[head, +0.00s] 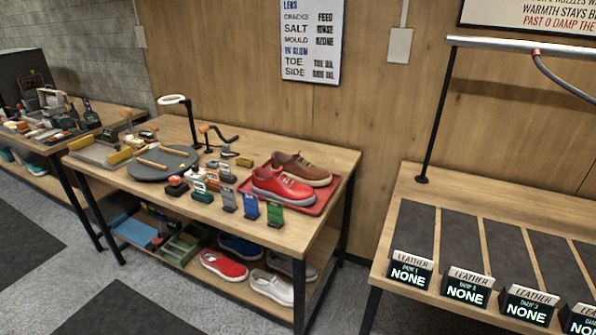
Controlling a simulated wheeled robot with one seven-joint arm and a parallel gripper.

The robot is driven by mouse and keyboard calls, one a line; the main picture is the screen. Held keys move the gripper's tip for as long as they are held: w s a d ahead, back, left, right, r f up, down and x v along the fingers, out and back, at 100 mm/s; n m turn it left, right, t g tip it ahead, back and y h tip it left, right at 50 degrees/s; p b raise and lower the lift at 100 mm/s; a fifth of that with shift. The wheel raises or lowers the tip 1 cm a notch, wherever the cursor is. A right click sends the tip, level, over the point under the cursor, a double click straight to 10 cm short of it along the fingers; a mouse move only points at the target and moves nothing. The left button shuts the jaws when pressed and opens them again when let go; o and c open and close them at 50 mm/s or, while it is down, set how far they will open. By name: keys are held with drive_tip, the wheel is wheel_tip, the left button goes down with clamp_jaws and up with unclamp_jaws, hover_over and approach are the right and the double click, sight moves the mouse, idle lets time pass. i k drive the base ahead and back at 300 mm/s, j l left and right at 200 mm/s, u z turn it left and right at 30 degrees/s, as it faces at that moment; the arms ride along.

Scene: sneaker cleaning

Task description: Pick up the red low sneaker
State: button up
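Another red shoe (222,265) with a pale sole lies on the lower shelf of that table. My gripper is not in view.
Small bottles, blocks and coloured cards, including a green card (274,212), stand in front of the tray. A lamp (190,120) and a dark round mat (168,166) are further left. A right-hand bench (440,190) carries dark strips and "NONE" signs. Grey floor lies in front.

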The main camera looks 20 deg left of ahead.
sight(276, 185)
drive_tip(key=i+j+u, duration=0.4)
drive_tip(key=j, duration=0.3)
drive_tip(key=i+j+u, duration=0.35)
drive_tip(key=j, duration=0.3)
drive_tip(key=i+j+u, duration=0.4)
drive_tip(key=i+j, duration=0.1)
